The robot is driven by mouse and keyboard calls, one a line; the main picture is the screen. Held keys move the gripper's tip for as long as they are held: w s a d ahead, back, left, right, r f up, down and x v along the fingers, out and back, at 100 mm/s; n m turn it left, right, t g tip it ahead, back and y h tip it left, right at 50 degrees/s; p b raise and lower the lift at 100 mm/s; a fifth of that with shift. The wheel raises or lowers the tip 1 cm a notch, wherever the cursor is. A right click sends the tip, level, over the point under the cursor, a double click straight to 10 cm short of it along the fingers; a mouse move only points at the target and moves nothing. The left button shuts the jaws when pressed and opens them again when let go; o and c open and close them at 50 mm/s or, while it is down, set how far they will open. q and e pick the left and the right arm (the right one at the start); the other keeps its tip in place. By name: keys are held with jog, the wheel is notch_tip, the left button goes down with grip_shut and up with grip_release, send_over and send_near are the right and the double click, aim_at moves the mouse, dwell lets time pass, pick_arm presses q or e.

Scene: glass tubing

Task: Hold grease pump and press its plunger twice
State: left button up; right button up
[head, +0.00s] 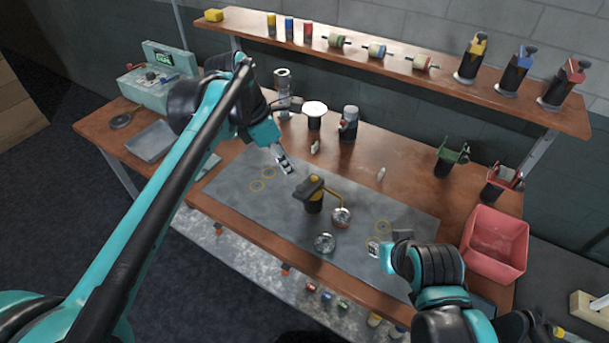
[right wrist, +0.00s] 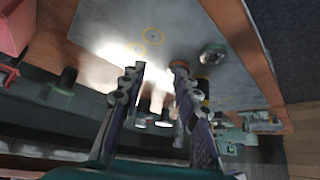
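The grease pump (head: 314,202) stands upright on the grey mat, with a dark body, a yellow collar, a dark plunger head and a yellow spout reaching over a small round tin (head: 341,217). My left gripper (head: 286,165) is above the mat, up and left of the pump and apart from it; its finger gap cannot be made out. My right gripper (head: 373,248) is right of the pump, near the mat's right end, and apart from it. In the right wrist view its fingers (right wrist: 158,88) are spread with nothing between them. The pump is partly hidden there behind one finger.
A second round tin (head: 324,243) is on the mat (head: 235,190) in front of the pump. A red bin (head: 495,245) stands at the right.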

jog(key=w+a+r+n+g, duration=0.3)
jog(key=w+r+n, duration=0.1)
jog(key=w+n, duration=0.4)
jog(key=n+g, duration=0.4)
jog(key=n, duration=0.5)
send_over(340, 208)
jog(key=shift+w+d+f, duration=0.15)
jog(key=shift+w+f, duration=0.05)
jog(key=shift+f, duration=0.2)
jog(key=shift+w+f, duration=0.1)
jog(key=shift+f, duration=0.35)
notch_tip(340, 208, down, 11)
jog(key=shift+f, duration=0.1)
grip_shut()
